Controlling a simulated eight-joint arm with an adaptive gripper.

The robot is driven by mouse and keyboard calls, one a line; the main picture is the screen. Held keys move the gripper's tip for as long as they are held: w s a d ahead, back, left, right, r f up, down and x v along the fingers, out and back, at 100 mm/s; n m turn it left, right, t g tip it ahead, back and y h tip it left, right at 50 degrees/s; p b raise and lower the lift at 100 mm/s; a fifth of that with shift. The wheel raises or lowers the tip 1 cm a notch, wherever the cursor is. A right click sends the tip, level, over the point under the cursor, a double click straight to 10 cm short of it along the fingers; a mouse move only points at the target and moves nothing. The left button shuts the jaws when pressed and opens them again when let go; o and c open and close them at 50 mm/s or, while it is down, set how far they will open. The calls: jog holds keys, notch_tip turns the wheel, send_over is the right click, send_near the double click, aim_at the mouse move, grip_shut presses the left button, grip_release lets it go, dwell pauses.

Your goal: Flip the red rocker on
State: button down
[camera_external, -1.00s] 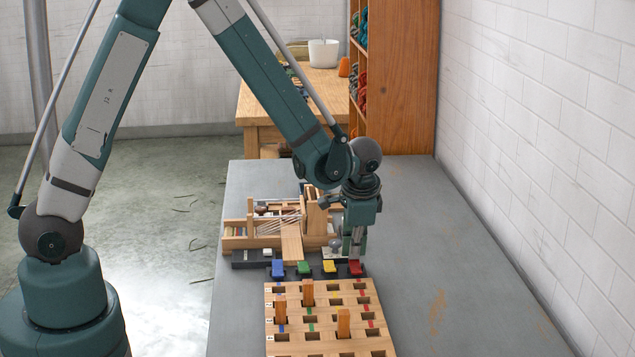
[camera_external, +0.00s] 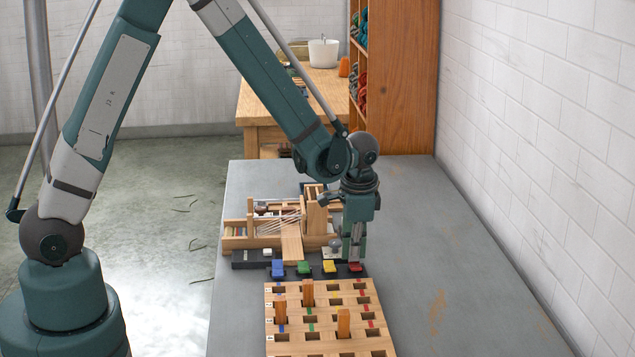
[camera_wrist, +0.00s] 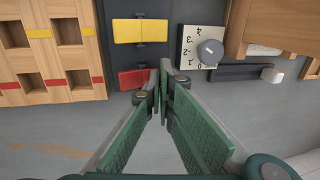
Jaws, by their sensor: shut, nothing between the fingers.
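The red rocker (camera_external: 356,268) is at the right end of a dark switch strip, in a row with blue (camera_external: 278,268), green (camera_external: 304,268) and yellow (camera_external: 330,267) rockers. My gripper (camera_external: 353,256) is shut and empty, pointing down at the far side of the red rocker. In the wrist view the red rocker (camera_wrist: 132,79) shows beside my fingertips (camera_wrist: 163,82), which cover its right part. The fingertips look to be at or against it; I cannot tell contact for certain. The yellow rocker (camera_wrist: 127,31) lies above it in that view.
A wooden slotted board (camera_external: 290,346) with several upright pegs stands in front of the strip. A small wooden loom (camera_external: 262,236) is behind it. A dial (camera_wrist: 209,52) on a numbered plate is close to my fingers. The grey table is clear to the right.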

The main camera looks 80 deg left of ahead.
aim_at(354, 265)
jog(key=shift+d, duration=0.1)
jog(key=shift+d+r, duration=0.2)
jog(key=shift+d, duration=0.3)
jog(key=shift+d, duration=0.1)
notch_tip(354, 265, up, 14)
jog(key=p, duration=0.3)
dwell(0.7)
dwell(0.4)
jog(key=shift+r, duration=0.1)
